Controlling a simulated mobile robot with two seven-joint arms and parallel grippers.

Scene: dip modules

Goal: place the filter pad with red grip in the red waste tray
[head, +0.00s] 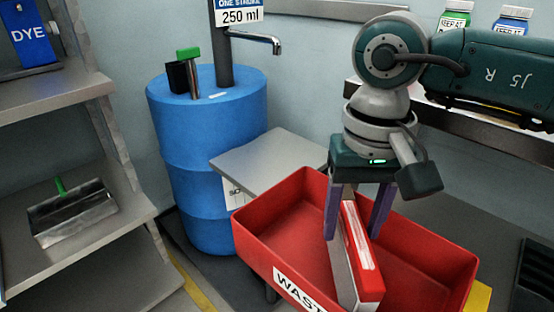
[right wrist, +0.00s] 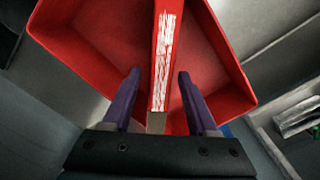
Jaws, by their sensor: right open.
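The filter pad, a long slab with a red grip (head: 362,250) and a pale grey side, stands on edge, slightly tilted, within the outline of the red waste tray (head: 430,252). Its near end overlaps the tray's front wall and covers part of the label; I cannot tell whether it touches the tray floor. My right gripper (head: 352,237) is open, its purple fingers on either side of the pad. In the right wrist view the red grip (right wrist: 165,55) runs between the spread fingertips (right wrist: 159,74), with gaps on both sides. My left gripper is not in view.
A blue drum (head: 205,130) with a pump and a grey side shelf (head: 268,160) stands behind the tray. Grey shelves at left hold a metal scoop (head: 75,215) with a green handle. Green-labelled (head: 452,18) and blue-labelled bottles (head: 512,22) stand behind my right arm.

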